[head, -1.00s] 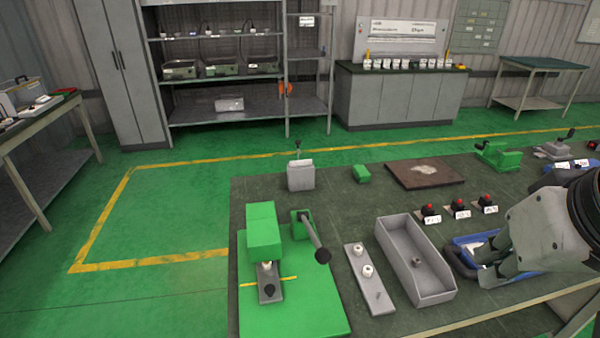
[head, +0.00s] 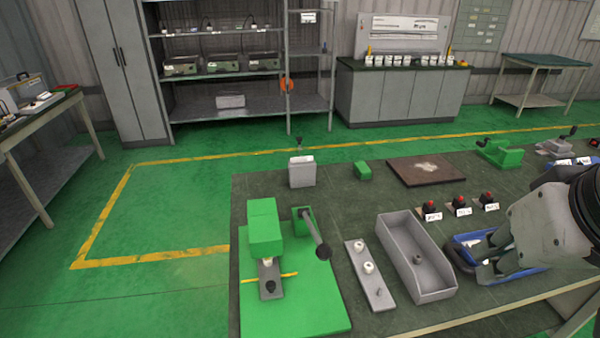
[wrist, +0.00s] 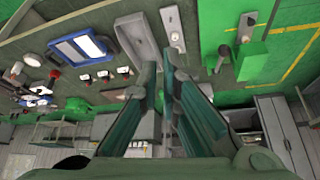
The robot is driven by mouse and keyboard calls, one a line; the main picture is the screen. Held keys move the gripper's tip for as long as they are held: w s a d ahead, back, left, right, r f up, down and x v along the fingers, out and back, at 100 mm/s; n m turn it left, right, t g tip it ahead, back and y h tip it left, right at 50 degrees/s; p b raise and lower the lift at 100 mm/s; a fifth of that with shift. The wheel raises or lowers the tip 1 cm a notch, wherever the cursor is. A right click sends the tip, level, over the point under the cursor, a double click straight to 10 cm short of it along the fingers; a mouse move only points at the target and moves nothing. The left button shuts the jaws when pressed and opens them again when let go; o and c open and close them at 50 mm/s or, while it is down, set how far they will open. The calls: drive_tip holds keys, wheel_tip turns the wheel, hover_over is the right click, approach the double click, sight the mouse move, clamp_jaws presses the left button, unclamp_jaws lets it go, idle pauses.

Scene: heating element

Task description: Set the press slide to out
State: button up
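The green press (head: 264,232) stands on a bright green base plate (head: 312,318) at the front left of the workbench. Its slide (head: 268,272), a grey strip with a black knob, sticks out toward the front from under the press head. A white fitting sits on the slide close under the head. A yellow line crosses the base beside the slide. A lever with a dark round end (head: 321,248) stands right of the head. The press also shows in the wrist view (wrist: 250,60). My gripper (head: 484,262) is open and empty, over the blue tray, well right of the press.
Between press and gripper lie a grey plate with white fittings (head: 379,291) and a grey open bin (head: 436,283). The blue tray (head: 462,240) is beside the bin. Several red-button switches (head: 461,202) stand behind.

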drive_tip(key=o, duration=0.4)
drive_tip(key=shift+w+a, duration=0.15)
drive_tip(key=shift+w, duration=0.1)
drive_tip(key=shift+o, duration=0.8)
drive_tip(key=w+a+f+n+g+b, duration=0.1)
drive_tip(key=w+a+f+n, duration=0.1)
drive_tip(key=w+a+n, duration=0.3)
drive_tip(key=w+n, duration=0.1)
drive_tip(key=w, duration=0.2)
drive_tip(key=shift+a+g, duration=0.25)
drive_tip(key=shift+g, duration=0.15)
drive_tip(key=n+g+b, duration=0.4)
drive_tip(key=n, duration=1.1)
hover_over(271, 284)
wheel_tip(271, 284, down, 20)
wheel_tip(271, 284, down, 13)
drive_tip(key=shift+w+p, duration=0.1)
drive_tip(key=shift+p, duration=0.6)
clamp_jaws()
